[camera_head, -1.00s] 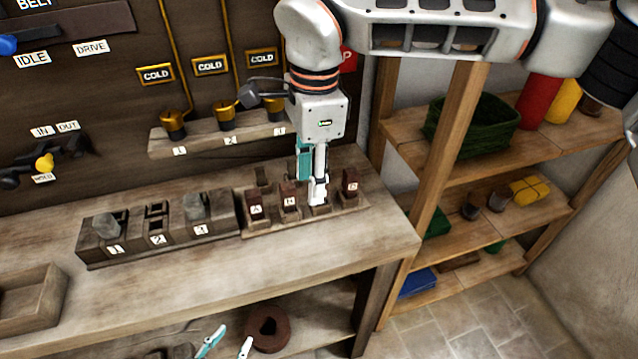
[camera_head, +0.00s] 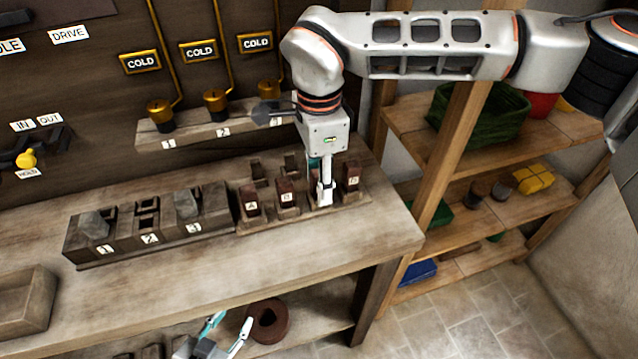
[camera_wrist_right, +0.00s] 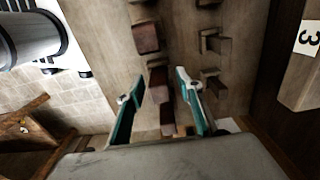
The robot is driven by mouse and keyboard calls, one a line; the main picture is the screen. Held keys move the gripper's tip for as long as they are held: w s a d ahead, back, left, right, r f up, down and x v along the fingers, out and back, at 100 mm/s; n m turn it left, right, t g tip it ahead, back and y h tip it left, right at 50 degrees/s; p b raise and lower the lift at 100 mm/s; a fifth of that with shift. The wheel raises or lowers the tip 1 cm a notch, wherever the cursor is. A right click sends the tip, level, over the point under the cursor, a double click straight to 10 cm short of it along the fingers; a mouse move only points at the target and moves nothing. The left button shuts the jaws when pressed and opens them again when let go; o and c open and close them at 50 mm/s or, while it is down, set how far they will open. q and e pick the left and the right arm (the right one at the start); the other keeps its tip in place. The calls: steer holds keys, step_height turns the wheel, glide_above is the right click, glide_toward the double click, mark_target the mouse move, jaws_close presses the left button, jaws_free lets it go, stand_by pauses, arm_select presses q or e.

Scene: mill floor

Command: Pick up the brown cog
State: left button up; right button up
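A brown round piece with a hole through it (camera_head: 268,322), which looks like the cog, lies on the shelf under the bench in the head view. My left gripper (camera_head: 234,320) is open at the bottom of that view, just left of the piece; I cannot tell whether they touch. My right gripper (camera_head: 322,192) is over the rack of lettered brown blocks on the bench. In the right wrist view its fingers (camera_wrist_right: 158,93) are apart, with a brown block (camera_wrist_right: 157,82) showing between them. The right gripper partly hides the rack in the head view.
A numbered holder with grey pieces (camera_head: 150,232) stands left of the lettered rack (camera_head: 300,218). A wooden tray (camera_head: 25,300) sits at the bench's left end. Wooden shelves (camera_head: 460,235) with a green basket (camera_head: 480,115) stand right of the bench. Dark blocks (camera_head: 152,352) lie on the lower shelf.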

jaws_close()
steer(key=shift+r, duration=0.1)
